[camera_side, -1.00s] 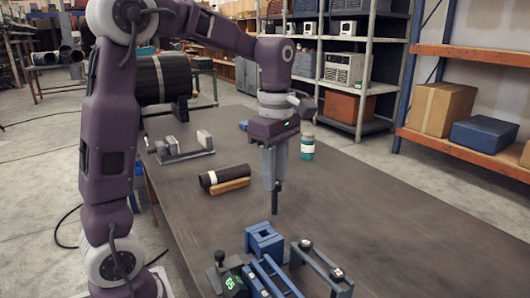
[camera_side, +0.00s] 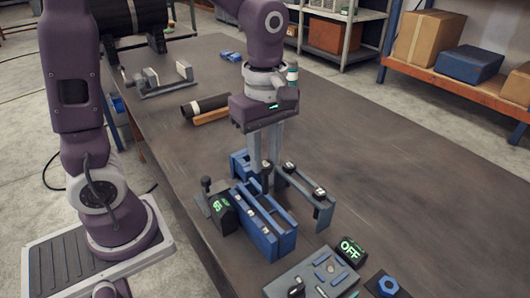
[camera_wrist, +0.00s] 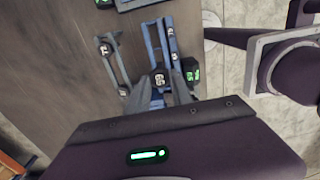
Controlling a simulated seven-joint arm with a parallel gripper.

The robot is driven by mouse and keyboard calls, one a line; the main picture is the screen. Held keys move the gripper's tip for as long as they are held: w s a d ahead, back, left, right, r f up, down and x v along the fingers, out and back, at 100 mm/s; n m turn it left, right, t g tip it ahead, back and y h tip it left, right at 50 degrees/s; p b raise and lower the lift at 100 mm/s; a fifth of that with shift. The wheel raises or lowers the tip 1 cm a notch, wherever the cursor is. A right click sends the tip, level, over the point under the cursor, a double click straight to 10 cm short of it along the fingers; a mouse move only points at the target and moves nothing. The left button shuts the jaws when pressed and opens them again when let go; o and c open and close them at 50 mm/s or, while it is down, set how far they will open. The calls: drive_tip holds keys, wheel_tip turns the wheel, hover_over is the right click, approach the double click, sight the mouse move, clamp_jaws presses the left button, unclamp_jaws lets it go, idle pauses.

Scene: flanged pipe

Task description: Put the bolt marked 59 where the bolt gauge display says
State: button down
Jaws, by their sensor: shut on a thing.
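My gripper (camera_side: 266,180) points down at the back end of the racks and is shut on a dark bolt. The bolt's pale head (camera_wrist: 159,78) shows between the fingers in the wrist view, with a number that looks like 59. In the side view the fingers partly hide the bolt, and I cannot tell if it touches a rack. The blue rack (camera_side: 268,226) has long rails with bolt heads on it. A grey rack (camera_side: 305,187) to its right carries bolts (camera_side: 320,193). A black display (camera_side: 218,207) left of the blue rack shows green characters too small to read surely.
A grey plate (camera_side: 312,277) with small parts lies in front, beside a display (camera_side: 349,251) reading OFF. A blue hexagonal part (camera_side: 388,286) lies at its right. A black roll (camera_side: 205,106) and a vise-like fixture (camera_side: 158,80) stand farther back. The table's right side is clear.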

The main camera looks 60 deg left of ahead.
sight(265, 193)
idle(0.4)
drive_tip(key=shift+f, duration=1.2)
drive_tip(key=shift+f, duration=1.95)
drive_tip(key=shift+f, duration=1.4)
drive_tip(key=c, duration=0.7)
unclamp_jaws()
drive_tip(key=shift+o, duration=0.2)
